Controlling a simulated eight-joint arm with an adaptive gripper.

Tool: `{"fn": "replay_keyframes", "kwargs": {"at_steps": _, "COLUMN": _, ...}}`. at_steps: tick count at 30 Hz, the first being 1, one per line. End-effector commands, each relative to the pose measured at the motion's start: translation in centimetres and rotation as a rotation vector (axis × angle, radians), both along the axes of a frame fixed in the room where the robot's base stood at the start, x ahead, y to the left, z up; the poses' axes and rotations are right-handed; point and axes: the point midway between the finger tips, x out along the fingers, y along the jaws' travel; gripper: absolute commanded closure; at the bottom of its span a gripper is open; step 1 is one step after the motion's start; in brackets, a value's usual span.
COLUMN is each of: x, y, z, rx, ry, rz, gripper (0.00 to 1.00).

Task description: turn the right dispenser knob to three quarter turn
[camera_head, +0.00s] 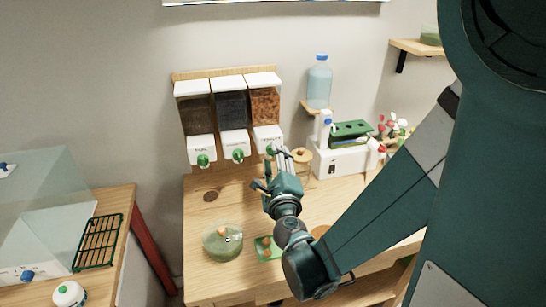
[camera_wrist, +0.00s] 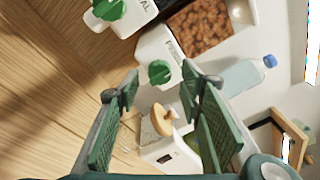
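The right dispenser (camera_head: 265,104) holds brown pellets behind a clear front, and it also shows in the wrist view (camera_wrist: 203,27). Its green knob (camera_wrist: 159,72) sits on the white lower housing (camera_wrist: 153,45). In the head view the knob (camera_head: 270,149) is just beyond my gripper (camera_head: 269,168) and partly hidden by it. In the wrist view my gripper (camera_wrist: 163,84) is open, with a ridged green finger on each side. The knob appears between the fingertips, further ahead, with no visible contact. I cannot tell the knob's turn angle.
The left knob (camera_head: 203,160) and middle knob (camera_head: 238,155) are beside it. A corked glass jar (camera_head: 302,162) and a white machine (camera_head: 338,162) stand close on the right. A blue-capped bottle (camera_head: 319,85) is on a shelf. A glass bowl (camera_head: 222,243) is on the wooden table (camera_head: 205,275).

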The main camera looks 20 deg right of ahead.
Motion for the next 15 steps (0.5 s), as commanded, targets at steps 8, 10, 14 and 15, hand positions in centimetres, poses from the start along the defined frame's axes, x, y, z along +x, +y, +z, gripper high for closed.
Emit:
{"fn": "replay_keyframes", "kwargs": {"at_steps": 8, "x": 1.7, "y": -0.2, "z": 0.0, "rx": 0.000, "ry": -0.001, "rz": 0.001, "gripper": 0.62}}
{"fn": "replay_keyframes", "kwargs": {"at_steps": 10, "x": 1.8, "y": -0.2, "z": 0.0, "rx": 0.000, "ry": -0.001, "rz": 0.001, "gripper": 0.62}}
{"fn": "replay_keyframes", "kwargs": {"at_steps": 14, "x": 1.7, "y": -0.2, "z": 0.0, "rx": 0.000, "ry": -0.001, "rz": 0.001, "gripper": 0.62}}
{"fn": "replay_keyframes", "kwargs": {"at_steps": 15, "x": 1.7, "y": -0.2, "z": 0.0, "rx": 0.000, "ry": -0.001, "rz": 0.001, "gripper": 0.62}}
